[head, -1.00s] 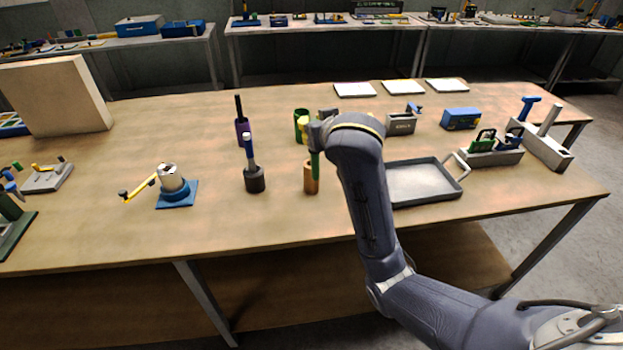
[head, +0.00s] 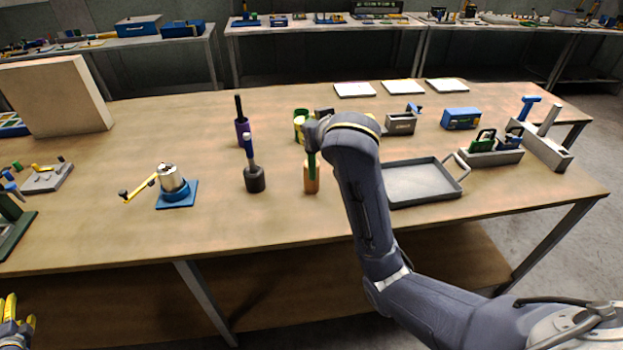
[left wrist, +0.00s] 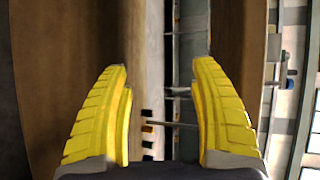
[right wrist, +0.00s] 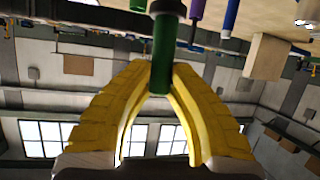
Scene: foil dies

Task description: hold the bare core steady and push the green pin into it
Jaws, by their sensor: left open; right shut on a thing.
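My right gripper (right wrist: 160,72) is shut on the green pin (right wrist: 162,50); a dark grey collar sits at the pin's far end. In the head view the green pin (head: 312,165) stands upright over a copper-brown cylinder (head: 311,184) on the table; whether it sits inside is unclear. A silver cylinder (head: 170,176), possibly the bare core, stands upright in a blue fixture (head: 177,198) with a yellow lever (head: 141,187). My left gripper (head: 16,312) is open and empty at the lower left, off the table's front edge; its yellow fingers (left wrist: 163,85) are spread wide.
A dark holder with a blue-handled tool (head: 250,155) and a purple holder (head: 242,128) stand between the fixture and the pin. A grey tray (head: 420,180) lies to the right. The front strip of the table (head: 230,225) is clear.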

